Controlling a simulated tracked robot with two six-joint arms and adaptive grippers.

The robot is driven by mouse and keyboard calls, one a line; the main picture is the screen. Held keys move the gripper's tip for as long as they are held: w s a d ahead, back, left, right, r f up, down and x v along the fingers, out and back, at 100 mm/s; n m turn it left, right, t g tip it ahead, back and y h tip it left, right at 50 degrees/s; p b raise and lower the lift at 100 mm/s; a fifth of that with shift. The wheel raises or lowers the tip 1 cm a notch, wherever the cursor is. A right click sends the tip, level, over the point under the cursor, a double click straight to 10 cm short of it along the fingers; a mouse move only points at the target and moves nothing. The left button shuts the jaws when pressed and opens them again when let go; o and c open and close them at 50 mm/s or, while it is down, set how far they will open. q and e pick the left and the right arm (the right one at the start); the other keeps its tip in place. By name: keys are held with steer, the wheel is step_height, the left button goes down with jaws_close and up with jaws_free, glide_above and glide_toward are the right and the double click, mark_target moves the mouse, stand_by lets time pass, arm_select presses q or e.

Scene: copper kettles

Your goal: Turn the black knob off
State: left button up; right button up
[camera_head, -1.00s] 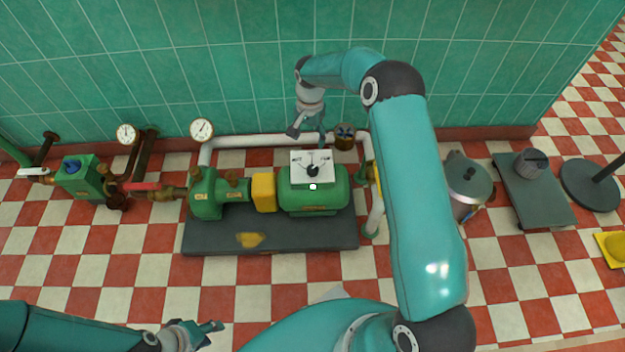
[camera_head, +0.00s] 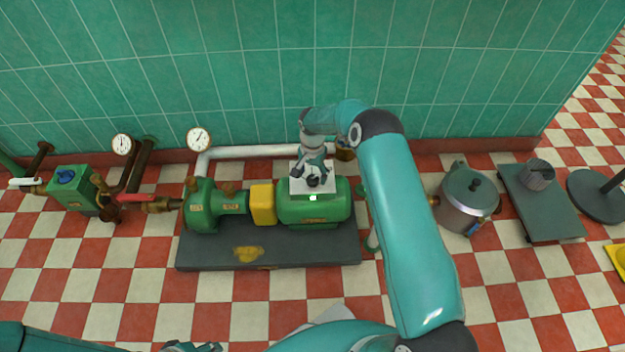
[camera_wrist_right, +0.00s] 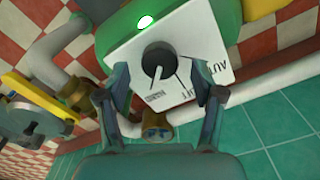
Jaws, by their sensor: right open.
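The black knob (camera_wrist_right: 158,60) sits on a white plate (camera_wrist_right: 195,62) with printed lettering, seen in the right wrist view. The plate (camera_head: 297,187) is on top of the green motor (camera_head: 325,211); in the head view my gripper mostly covers the knob. A small lamp (camera_wrist_right: 145,22) glows at the plate's edge. My right gripper (camera_wrist_right: 160,97) is open and empty, its fingers spread to either side, with the knob beyond them and between their lines. It also shows over the plate in the head view (camera_head: 313,179). My left gripper (camera_head: 192,347) is cut off at the bottom edge.
The motor stands on a dark base (camera_head: 215,255) beside a yellow coupling guard (camera_head: 262,205) and a green pump (camera_head: 203,207). A white pipe (camera_head: 255,152) runs behind, along the tiled wall. A metal pot (camera_head: 467,200) stands to the right. The checkered floor in front is partly free.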

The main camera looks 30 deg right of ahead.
steer(key=shift+f, duration=0.95)
steer(key=c, duration=1.1)
steer(key=shift+c, duration=0.2)
steer(key=shift+n+b, duration=0.35)
steer(key=shift+n, duration=0.05)
steer(key=n+b, duration=0.1)
steer(key=n, duration=0.2)
steer(key=shift+n+b, duration=0.65)
steer(key=shift+n, duration=1.95)
